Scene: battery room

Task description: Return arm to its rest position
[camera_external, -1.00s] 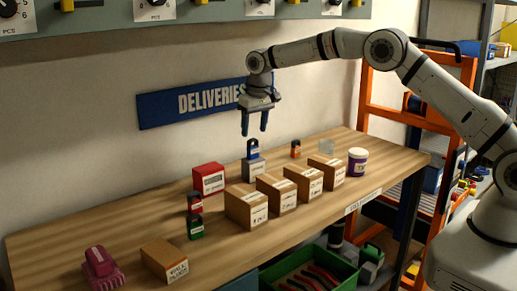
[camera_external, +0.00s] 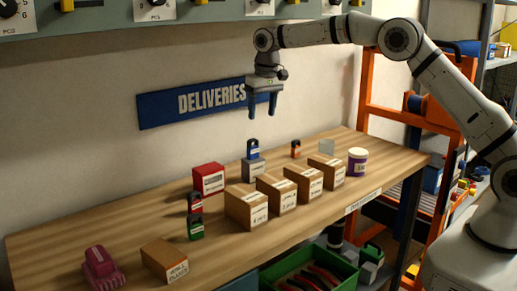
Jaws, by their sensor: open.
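My gripper (camera_external: 262,106) hangs in the air with its fingers pointing down, in front of the blue DELIVERIES sign (camera_external: 190,101). It is open and nothing shows between its fingers. My arm (camera_external: 437,85) reaches in from the right, its upper part arching above the wooden bench (camera_external: 110,228). Below the gripper, apart from it, a blue padlock-shaped item (camera_external: 253,149) sits on a grey block (camera_external: 254,170) on the bench.
Several cardboard boxes (camera_external: 246,209) stand in a row on the bench, with a red box (camera_external: 208,179), a purple-white jar (camera_external: 357,162) and a magenta item (camera_external: 101,267) around them. A grey panel (camera_external: 210,22) runs above. An orange rack (camera_external: 368,105) stands right.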

